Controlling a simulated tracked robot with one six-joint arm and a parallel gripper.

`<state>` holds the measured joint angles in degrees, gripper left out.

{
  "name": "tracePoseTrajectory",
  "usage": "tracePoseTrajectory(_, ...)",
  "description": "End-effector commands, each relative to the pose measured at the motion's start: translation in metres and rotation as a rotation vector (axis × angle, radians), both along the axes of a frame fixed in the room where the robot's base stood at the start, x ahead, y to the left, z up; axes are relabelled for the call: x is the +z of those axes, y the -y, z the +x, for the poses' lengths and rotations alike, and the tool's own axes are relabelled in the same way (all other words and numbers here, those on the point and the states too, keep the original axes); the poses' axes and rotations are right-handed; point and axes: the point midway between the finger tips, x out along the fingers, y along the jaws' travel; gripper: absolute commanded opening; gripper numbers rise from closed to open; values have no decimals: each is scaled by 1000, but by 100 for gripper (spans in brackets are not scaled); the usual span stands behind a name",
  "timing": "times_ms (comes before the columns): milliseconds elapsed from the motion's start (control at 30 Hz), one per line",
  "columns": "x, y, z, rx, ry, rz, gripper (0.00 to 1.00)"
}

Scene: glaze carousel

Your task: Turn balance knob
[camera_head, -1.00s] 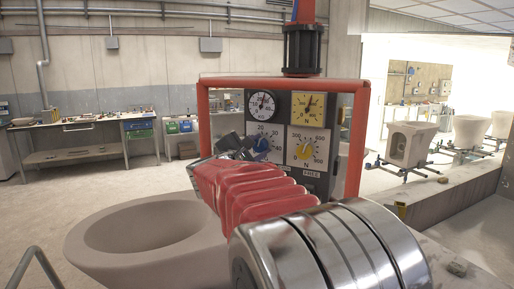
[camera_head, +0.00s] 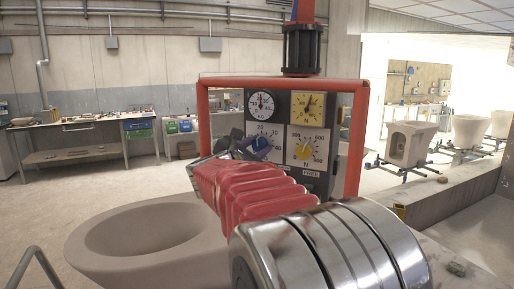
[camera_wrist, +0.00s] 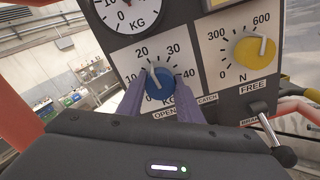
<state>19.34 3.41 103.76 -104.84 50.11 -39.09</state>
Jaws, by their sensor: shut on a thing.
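The blue knob (camera_wrist: 158,84) sits on the dark control panel's lower-left white dial plate (camera_wrist: 178,50), marked in KG from 0 to 40. Its pale pointer stands near 20. My gripper (camera_wrist: 160,97) is shut on the blue knob, one finger on each side, in the wrist view. In the head view my gripper (camera_head: 245,147) is at the panel's lower left and partly covers the blue knob (camera_head: 262,144) and its scale. The round KG gauge (camera_head: 261,103) above it has a needle pointing roughly upward.
A yellow knob (camera_wrist: 254,52) with an N scale is right of the blue knob. A lever with a dark ball handle (camera_wrist: 285,157) stands below it, by FREE and BRAKE labels. A red frame (camera_head: 357,140) surrounds the panel. A large clay bowl (camera_head: 90,240) stands at front left.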

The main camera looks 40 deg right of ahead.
Motion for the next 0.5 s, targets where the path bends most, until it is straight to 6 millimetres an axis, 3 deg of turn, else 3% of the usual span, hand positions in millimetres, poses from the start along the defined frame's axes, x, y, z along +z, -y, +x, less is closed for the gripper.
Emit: tracePoseTrajectory(500, 4, 0, 1, 2, -116, -56, 10)
